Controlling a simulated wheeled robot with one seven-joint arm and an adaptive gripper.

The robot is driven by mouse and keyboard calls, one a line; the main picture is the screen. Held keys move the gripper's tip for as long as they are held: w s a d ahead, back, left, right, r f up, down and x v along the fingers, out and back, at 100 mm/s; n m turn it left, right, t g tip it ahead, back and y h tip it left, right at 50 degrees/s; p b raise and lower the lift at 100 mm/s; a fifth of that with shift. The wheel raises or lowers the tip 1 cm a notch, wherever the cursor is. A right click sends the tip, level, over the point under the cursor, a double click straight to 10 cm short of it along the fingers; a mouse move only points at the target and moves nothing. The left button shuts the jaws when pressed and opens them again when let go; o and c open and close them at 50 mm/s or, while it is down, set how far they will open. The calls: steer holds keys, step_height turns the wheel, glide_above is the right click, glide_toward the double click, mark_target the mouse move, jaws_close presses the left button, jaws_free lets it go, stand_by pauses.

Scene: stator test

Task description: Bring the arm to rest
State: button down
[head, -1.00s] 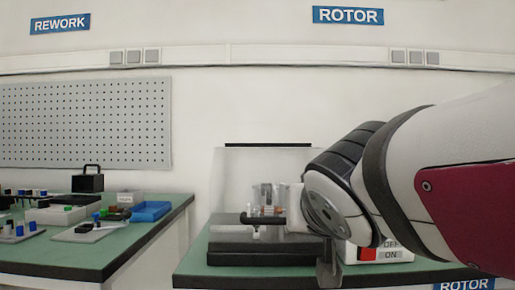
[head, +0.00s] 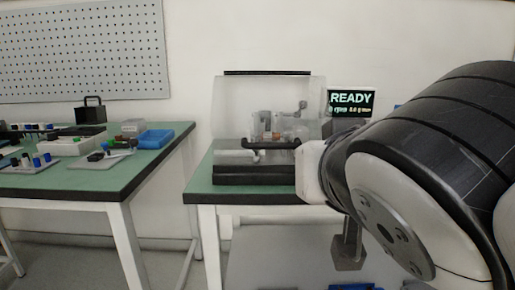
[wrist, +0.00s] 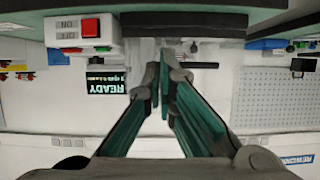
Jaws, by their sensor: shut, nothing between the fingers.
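My gripper (wrist: 164,68) is shut and empty in the wrist view; its two green-lined fingers converge near the picture's middle. The wrist view is upside down, with a bench edge at the top and the wall behind the fingers. In the head view, my arm fills the right side, bent in front of the right bench (head: 203,180). It hides that bench's right part. The fingertips are not clear there.
A test rig with a clear raised cover (head: 232,100) and black base (head: 255,175) stands left of my arm. A display (head: 352,103) reads READY. A white switch box (wrist: 60,32) has a red button. The left bench (head: 80,183) holds small parts; a floor gap separates the benches.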

steer(key=s+d+f+m+g+h, duration=0.1)
steer(key=s+d+f+g+h, duration=0.1)
steer(key=s+d+f+g, duration=0.55)
steer(key=s+d+f+g+y, duration=0.1)
steer(key=s+f+g, duration=0.25)
steer(key=s, duration=0.35)
steer(key=s+d+f+g+y, duration=0.1)
steer(key=s+f+g, duration=0.1)
steer(key=s+f, duration=0.35)
step_height(320, 180, up, 38)
steer(key=s+n+t+p, duration=0.1)
steer(key=t+p, duration=0.3)
steer(key=p, duration=3.1)
steer(key=shift+d+f+p, duration=0.2)
steer(key=shift+d+p, duration=0.1)
steer(key=shift+d, duration=0.05)
